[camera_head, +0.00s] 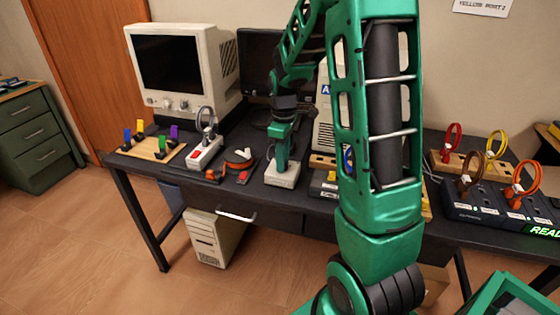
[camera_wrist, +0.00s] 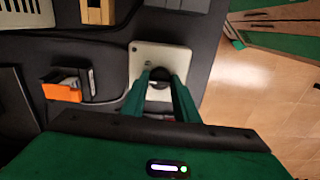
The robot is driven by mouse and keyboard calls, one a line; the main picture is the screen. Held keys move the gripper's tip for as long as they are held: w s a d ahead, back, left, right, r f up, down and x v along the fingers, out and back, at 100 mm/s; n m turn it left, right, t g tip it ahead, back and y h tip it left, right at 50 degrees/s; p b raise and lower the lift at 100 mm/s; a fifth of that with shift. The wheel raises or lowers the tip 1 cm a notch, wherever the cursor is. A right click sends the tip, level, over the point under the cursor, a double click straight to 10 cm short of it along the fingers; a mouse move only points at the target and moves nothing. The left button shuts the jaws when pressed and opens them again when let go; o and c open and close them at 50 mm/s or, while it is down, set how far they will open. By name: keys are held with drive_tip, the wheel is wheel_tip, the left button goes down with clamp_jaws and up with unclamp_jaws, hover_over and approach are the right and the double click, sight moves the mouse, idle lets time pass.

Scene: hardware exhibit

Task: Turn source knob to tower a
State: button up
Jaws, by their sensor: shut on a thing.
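The source knob (camera_wrist: 159,77) is a dark round knob on a small whitish box (camera_wrist: 143,55). In the head view the same box (camera_head: 281,176) stands near the front edge of the dark table, and the knob itself is hidden by my gripper. My gripper (camera_head: 281,162) points straight down over the box. In the wrist view its two green fingers (camera_wrist: 159,80) are shut on the knob, one on each side. The knob's pointer and markings cannot be made out. A whitish tower (camera_head: 324,120) with a blue label, partly hidden by my arm, stands behind.
An orange and black item (camera_head: 238,160) lies left of the box, beside a power switch unit (camera_head: 204,152). An old monitor (camera_head: 180,65) stands behind. Wooden blocks (camera_head: 322,162) sit close on the right. Several coloured rings stand at the right end of the table (camera_head: 270,205).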

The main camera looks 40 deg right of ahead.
drive_tip(key=n, duration=0.4)
drive_tip(key=shift+n, duration=0.3)
drive_tip(key=n, duration=0.4)
drive_tip(key=shift+d+n, duration=0.1)
drive_tip(key=shift+n, duration=0.2)
drive_tip(key=o, duration=1.1)
drive_tip(key=shift+c, duration=0.2)
drive_tip(key=shift+r, duration=0.1)
wheel_tip(320, 180, up, 11)
drive_tip(key=shift+f, duration=0.2)
